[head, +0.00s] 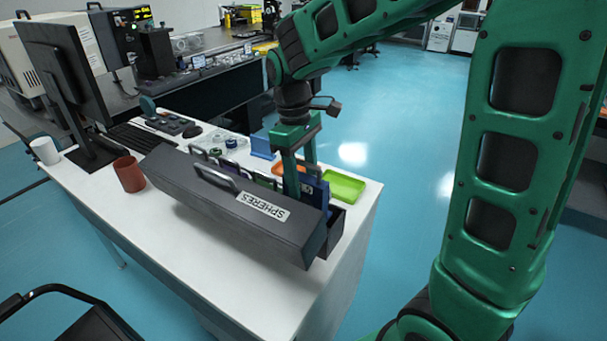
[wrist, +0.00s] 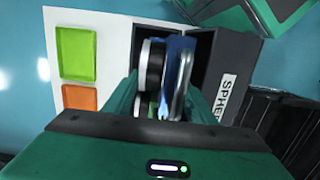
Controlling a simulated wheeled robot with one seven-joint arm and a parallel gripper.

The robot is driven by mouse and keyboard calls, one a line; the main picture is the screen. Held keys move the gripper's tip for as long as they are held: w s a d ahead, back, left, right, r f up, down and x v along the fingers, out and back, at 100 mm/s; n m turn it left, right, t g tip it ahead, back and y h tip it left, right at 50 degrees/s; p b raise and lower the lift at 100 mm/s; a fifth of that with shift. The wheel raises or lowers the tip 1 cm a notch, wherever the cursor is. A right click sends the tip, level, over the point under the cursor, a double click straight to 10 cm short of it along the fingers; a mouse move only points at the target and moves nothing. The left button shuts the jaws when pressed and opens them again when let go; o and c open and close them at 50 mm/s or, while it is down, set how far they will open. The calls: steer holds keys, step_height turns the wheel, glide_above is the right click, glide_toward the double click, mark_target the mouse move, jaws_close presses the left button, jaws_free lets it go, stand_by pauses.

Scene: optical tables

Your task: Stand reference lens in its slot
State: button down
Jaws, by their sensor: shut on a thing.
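A blue lens plate (head: 314,191), apparently the reference lens, is at my gripper (head: 298,165). In the wrist view the blue round-edged piece (wrist: 180,72) and a black-ringed lens (wrist: 152,66) show between my fingers. The plate looks roughly upright. Its lower edge and the slot under it are hidden by the case's front, so I cannot tell whether it is seated. Several other lens plates (head: 232,167) stand in the case to the left.
A green tray (head: 344,186) lies just right of the case, and an orange tray (wrist: 80,97) is beside it. A blue holder (head: 262,146) stands behind. A brown cup (head: 129,174), a white mug (head: 45,151) and a monitor (head: 62,75) are at left. The white table's front is clear.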

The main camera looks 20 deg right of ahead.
steer(key=c, duration=0.8)
jaws_free()
step_height(320, 180, up, 13)
steer(key=w, duration=0.1)
steer(key=shift+a, duration=0.45)
steer(key=s+d+f+m, duration=0.2)
steer(key=s+d+m, duration=0.1)
steer(key=s+d, duration=0.35)
steer(key=s+d+f+m, duration=0.3)
steer(key=s+d+m, duration=0.15)
steer(key=d, duration=0.25)
steer(key=s+d+f+m, duration=0.2)
steer(key=s+f+m, duration=0.1)
steer(key=s, duration=0.3)
steer(key=s+d+f+m+t+y, duration=0.1)
steer(key=s+d+f+m, duration=0.2)
steer(key=s, duration=0.4)
steer(key=shift+s+d+f, duration=0.2)
steer(key=shift+d+f, duration=0.1)
steer(key=shift+f, duration=0.5)
